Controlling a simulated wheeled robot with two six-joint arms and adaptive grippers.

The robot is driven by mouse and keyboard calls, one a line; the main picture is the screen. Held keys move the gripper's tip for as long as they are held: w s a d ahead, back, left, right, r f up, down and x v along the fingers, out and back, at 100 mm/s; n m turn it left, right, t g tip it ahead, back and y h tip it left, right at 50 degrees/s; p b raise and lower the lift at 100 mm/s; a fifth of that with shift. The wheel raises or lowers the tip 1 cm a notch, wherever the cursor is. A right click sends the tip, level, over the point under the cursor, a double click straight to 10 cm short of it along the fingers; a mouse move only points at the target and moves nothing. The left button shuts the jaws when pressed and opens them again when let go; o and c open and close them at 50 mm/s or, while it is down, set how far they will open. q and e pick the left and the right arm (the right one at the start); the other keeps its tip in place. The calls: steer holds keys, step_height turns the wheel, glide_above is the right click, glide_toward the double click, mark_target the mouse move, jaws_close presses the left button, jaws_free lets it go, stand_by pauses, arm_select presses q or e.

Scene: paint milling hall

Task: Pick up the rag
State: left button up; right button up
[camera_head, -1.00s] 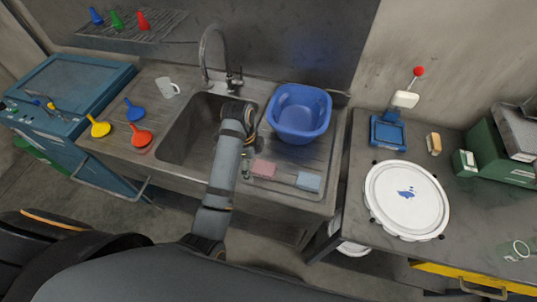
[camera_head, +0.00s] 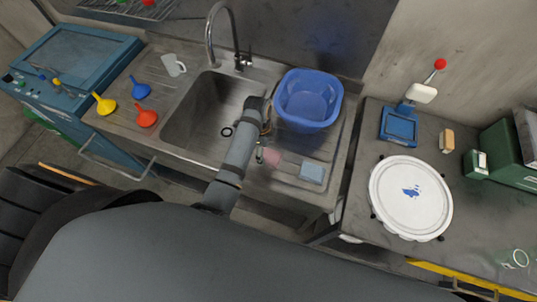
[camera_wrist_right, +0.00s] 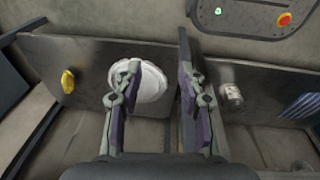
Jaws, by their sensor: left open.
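A blue-and-white striped cloth (camera_wrist_right: 301,105), which looks like a rag, lies at the right edge of the right wrist view, partly cut off by the frame. My right gripper (camera_wrist_right: 160,70) is open and empty, its two fingers wide apart, well to the left of the cloth. In the head view, my left gripper (camera_head: 262,153) hangs over the drainboard beside the sink, with its jaws small and partly hidden. A flat pink piece (camera_head: 273,159) lies by its tip, partly covered. A flat light blue piece (camera_head: 312,173) lies to its right; I cannot tell whether these are cloths or sponges.
A blue basin (camera_head: 307,101) stands behind the left gripper, near the tap (camera_head: 211,40). The sink (camera_head: 195,125) is open to its left. A white lid (camera_head: 390,197) lies on the right bench. A can (camera_wrist_right: 231,95) stands between my right gripper and the striped cloth.

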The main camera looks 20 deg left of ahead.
mark_target(268, 155)
arm_select(q)
steer(key=shift+s+d+f, duration=0.1)
steer(key=shift+f, duration=0.45)
steer(key=shift+s+d+f, duration=0.1)
steer(key=shift+f, duration=0.45)
steer(key=shift+w+f, duration=0.1)
steer(key=shift+f, duration=0.3)
steer(key=c, duration=1.1)
arm_select(e)
steer(key=shift+s+d+r, duration=0.1)
steer(key=shift+s+r, duration=0.15)
steer(key=shift+s, duration=0.3)
steer(key=shift+s+d+r, duration=0.1)
steer(key=shift+s+r, duration=0.15)
steer(key=shift+s, duration=0.25)
arm_select(q)
steer(key=shift+r, duration=0.1)
steer(key=shift+c, duration=0.2)
